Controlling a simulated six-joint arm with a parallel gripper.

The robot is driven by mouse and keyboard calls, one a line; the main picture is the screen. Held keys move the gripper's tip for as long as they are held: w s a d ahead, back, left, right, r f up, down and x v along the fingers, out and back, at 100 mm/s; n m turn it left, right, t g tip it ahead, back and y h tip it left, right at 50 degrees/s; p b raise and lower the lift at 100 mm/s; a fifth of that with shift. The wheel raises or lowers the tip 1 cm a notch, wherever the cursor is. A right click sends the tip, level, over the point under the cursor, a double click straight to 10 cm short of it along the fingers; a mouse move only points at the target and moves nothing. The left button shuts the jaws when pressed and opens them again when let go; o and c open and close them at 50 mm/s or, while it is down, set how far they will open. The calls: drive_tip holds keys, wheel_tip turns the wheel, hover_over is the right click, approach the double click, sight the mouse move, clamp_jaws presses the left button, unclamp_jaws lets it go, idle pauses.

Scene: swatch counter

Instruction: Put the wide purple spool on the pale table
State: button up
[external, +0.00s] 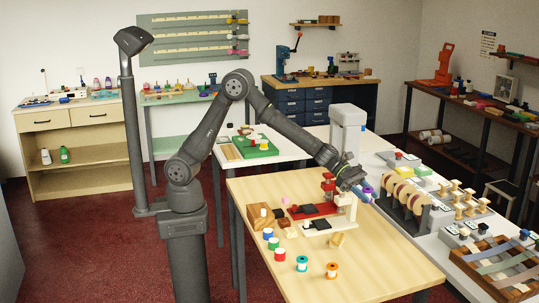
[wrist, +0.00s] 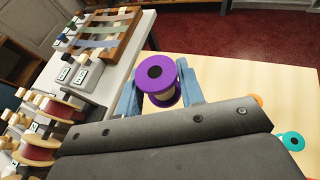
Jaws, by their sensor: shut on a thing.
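The wide purple spool (wrist: 162,74) has purple flanges with a dark hole in the end. My gripper (wrist: 160,88) is shut on it, with one blue finger on each side. In the external view, the purple spool (external: 368,190) is small at the end of my gripper (external: 364,192), held in the air near the right edge of the pale table. The pale table (external: 385,265) has a light wood top. It also shows in the wrist view (wrist: 235,75), behind and right of the spool.
The table's front right is clear. A white counter (external: 400,205) with racks and ribbons adjoins on the right.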

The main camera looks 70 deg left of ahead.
drive_tip(key=s+d+m+g+h, duration=0.1)
drive_tip(key=s+d+m+g, duration=0.2)
drive_tip(key=s+d, duration=1.35)
hover_over(372, 280)
wheel_tip(372, 280, down, 18)
drive_tip(key=shift+d+r, duration=0.15)
drive_tip(key=shift+r, duration=0.05)
drive_tip(key=shift+f, duration=1.95)
drive_tip(key=shift+f, duration=0.15)
drive_tip(key=o, duration=1)
drive_tip(key=shift+c, duration=0.2)
